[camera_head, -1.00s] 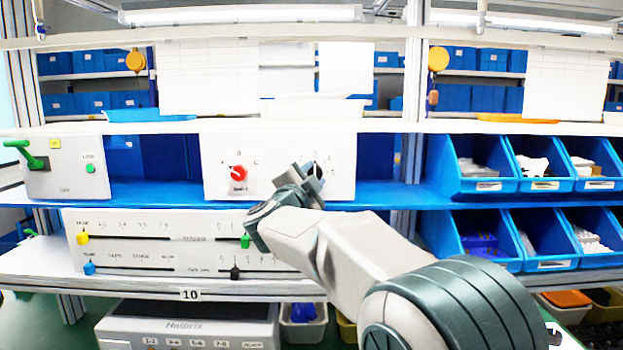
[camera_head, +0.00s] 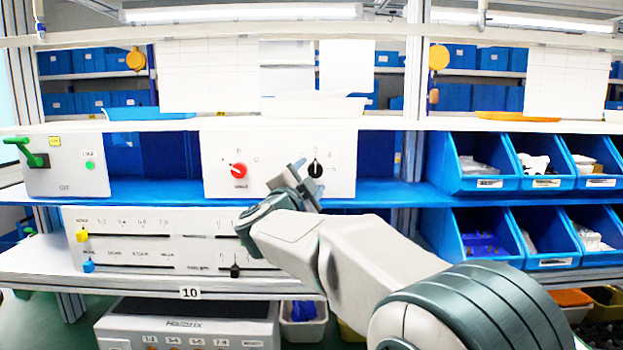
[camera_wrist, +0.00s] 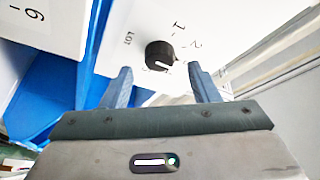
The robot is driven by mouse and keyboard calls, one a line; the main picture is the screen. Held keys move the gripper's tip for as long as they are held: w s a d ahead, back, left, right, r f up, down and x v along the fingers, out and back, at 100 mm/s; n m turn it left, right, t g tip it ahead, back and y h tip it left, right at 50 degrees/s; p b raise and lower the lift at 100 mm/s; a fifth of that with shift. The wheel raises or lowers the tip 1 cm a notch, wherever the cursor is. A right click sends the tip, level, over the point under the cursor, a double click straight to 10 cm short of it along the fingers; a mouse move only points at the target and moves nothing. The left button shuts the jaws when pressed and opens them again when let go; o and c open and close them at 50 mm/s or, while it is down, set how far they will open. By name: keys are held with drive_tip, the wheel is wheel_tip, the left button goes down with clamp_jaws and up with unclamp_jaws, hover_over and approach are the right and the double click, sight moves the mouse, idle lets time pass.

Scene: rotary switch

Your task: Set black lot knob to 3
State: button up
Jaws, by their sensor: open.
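My gripper (camera_head: 286,179) is open and empty, left of the knob. In the wrist view the knob (camera_wrist: 159,54) lies just beyond and between the spread fingertips of my gripper (camera_wrist: 160,70), with no contact visible. A white mark on it faces the lower right; the labels LOT, 1 and 2 show nearby.
A red knob (camera_head: 238,170) is on the same white panel (camera_head: 218,144), to the left. A slider panel (camera_head: 150,240) stands below. A box with a green lever (camera_head: 28,152) is at far left. Blue bins (camera_head: 460,180) fill the right shelves.

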drive_tip(key=b+v, duration=0.2)
drive_tip(key=v, duration=0.9)
drive_tip(key=shift+s+b, duration=0.2)
drive_tip(key=shift+b, duration=0.1)
drive_tip(key=s+d+f+n+g+y, duration=0.35)
drive_tip(key=f+n+y, duration=0.3)
drive_tip(key=f, duration=0.25)
drive_tip(key=s+d+f+n+g+y, duration=0.3)
drive_tip(key=s+f+n+y, duration=0.15)
drive_tip(key=f+n, duration=0.35)
drive_tip(key=s+d+f+g+h, duration=0.2)
drive_tip(key=s+d+f+g, duration=0.2)
drive_tip(key=s, duration=0.5)
drive_tip(key=s+d+f+n+g+h, duration=0.1)
drive_tip(key=s+d+f+g, duration=0.4)
drive_tip(key=s+d+f, duration=0.3)
wheel_tip(320, 180, down, 2)
drive_tip(key=shift+s+d+f+h, duration=0.15)
drive_tip(key=shift+s+d+h, duration=0.2)
drive_tip(key=shift+s+h, duration=0.05)
